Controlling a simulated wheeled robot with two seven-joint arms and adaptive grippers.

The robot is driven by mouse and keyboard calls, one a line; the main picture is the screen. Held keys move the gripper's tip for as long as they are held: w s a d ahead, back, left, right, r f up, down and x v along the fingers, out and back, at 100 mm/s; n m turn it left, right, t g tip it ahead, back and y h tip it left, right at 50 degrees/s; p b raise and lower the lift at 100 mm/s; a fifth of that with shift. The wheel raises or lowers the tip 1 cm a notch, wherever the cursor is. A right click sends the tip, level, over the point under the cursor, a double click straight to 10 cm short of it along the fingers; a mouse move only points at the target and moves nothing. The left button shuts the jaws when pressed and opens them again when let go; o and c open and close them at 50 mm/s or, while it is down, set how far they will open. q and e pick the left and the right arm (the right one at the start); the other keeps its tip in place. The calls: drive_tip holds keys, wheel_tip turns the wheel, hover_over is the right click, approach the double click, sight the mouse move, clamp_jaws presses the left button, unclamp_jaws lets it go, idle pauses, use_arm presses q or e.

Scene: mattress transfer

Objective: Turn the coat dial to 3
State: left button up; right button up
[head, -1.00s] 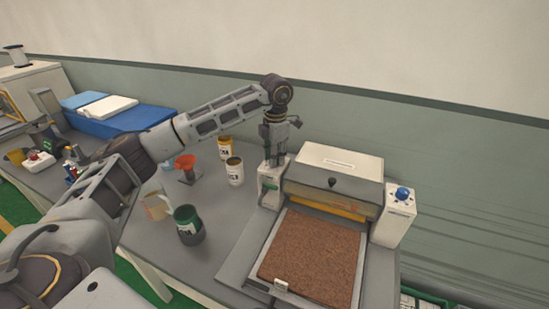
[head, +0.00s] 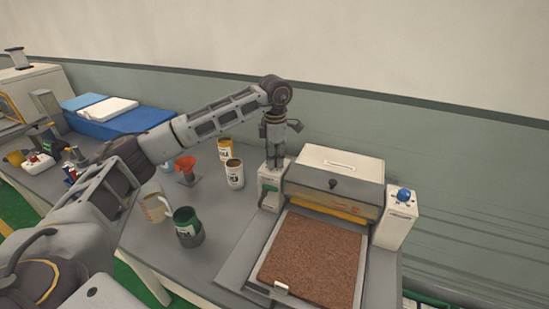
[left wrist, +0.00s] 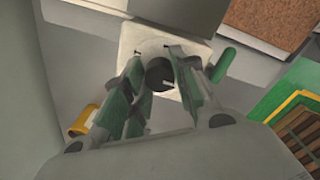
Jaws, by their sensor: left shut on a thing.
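The coat dial is a dark round knob (left wrist: 160,75) with a pale pointer mark, on top of a white control box (left wrist: 134,38). The same box (head: 268,198) stands at the left side of the coating machine in the head view. My left gripper (head: 272,168) points straight down onto the box, and hides the dial there. In the left wrist view its green-padded fingers (left wrist: 156,82) are shut on the dial, one on each side. The numbers around the dial are too small to read. My right gripper is in neither view.
The coating machine (head: 335,180) holds a brown mat (head: 312,258). A second white box with a blue knob (head: 404,194) stands at its right. Several cans, a red funnel (head: 185,166) and a green mug (head: 186,225) stand left of my gripper. A blue mattress (head: 125,122) lies farther left.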

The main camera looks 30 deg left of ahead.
use_arm(q)
drive_tip(key=o, duration=1.1)
drive_tip(key=shift+c, duration=0.2)
wheel_tip(320, 180, up, 12)
drive_tip(key=shift+s+d, duration=0.15)
idle(0.5)
